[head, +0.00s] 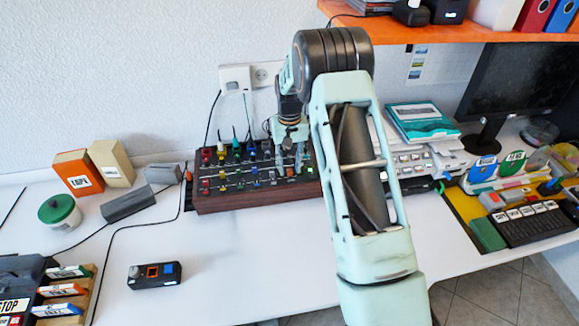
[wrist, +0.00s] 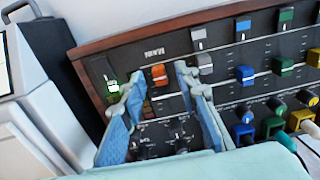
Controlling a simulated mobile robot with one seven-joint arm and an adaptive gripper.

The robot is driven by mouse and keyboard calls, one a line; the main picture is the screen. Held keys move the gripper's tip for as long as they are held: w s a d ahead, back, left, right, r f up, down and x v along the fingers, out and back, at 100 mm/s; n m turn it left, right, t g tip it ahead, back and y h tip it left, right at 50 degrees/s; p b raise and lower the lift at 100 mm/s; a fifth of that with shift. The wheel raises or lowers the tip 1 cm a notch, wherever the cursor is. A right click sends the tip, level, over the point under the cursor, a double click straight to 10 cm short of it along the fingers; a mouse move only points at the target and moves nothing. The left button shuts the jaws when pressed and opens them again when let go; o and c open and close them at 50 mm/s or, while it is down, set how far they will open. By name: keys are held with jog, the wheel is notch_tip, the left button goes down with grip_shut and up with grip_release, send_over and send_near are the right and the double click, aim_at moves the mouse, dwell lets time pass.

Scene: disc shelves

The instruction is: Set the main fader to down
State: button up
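The mixer (head: 255,198) is a dark panel of knobs and sliders in a brown wooden case against the wall. The wrist view shows its panel (wrist: 140,62) close up. An orange fader cap (wrist: 158,73) sits there near a small white label that looks like MAIN, too small to be sure. My gripper (wrist: 155,80) is open, with one pale blue finger on each side of the orange cap; I cannot tell whether either touches it. In the head view my gripper (head: 291,150) is over the mixer's right part and hides that fader.
Knobs (wrist: 180,140) lie between my fingers. A small black device (head: 154,275) lies on the white table, whose front middle is clear. An orange shelf (head: 450,33) overhangs the right.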

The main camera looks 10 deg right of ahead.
aim_at(289, 169)
notch_tip(289, 169, up, 11)
jog(key=shift+r, duration=0.2)
dwell(0.5)
